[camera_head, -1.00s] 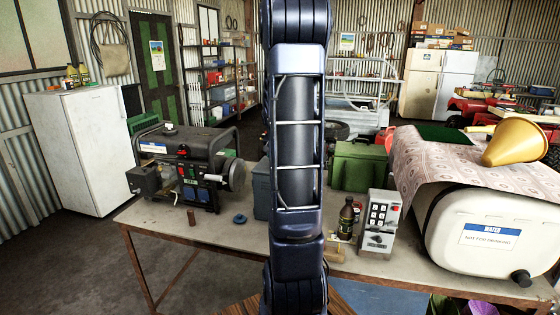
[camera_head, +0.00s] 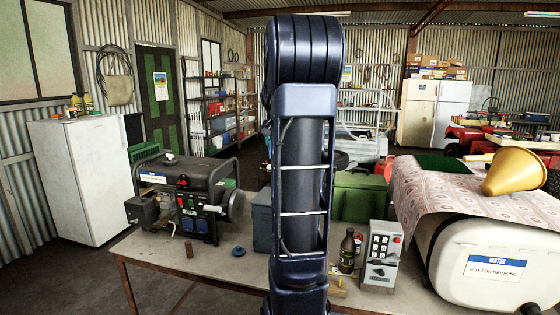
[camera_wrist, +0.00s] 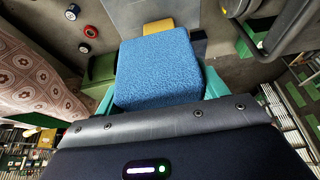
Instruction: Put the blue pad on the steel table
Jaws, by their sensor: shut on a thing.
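The blue pad (camera_wrist: 158,72) is a thick, rough-textured block in the middle of the wrist view. My gripper (camera_wrist: 160,82) is shut on it, with a teal finger showing at each side. In the head view my own dark arm fills the middle, and neither the gripper nor the pad shows there. A table with a worn grey top and rusty brown legs, probably the steel table (camera_head: 215,262), stands in front of me. Its surface also shows behind the pad in the wrist view (camera_wrist: 215,50). I cannot tell the pad's height above it.
A generator (camera_head: 190,195) stands on the table's left, with a brown cylinder (camera_head: 189,251) and a blue ring (camera_head: 239,251) before it. A green box (camera_head: 362,195), a dark bottle (camera_head: 347,252), a control box (camera_head: 381,255) and a white water tank (camera_head: 480,265) crowd the right.

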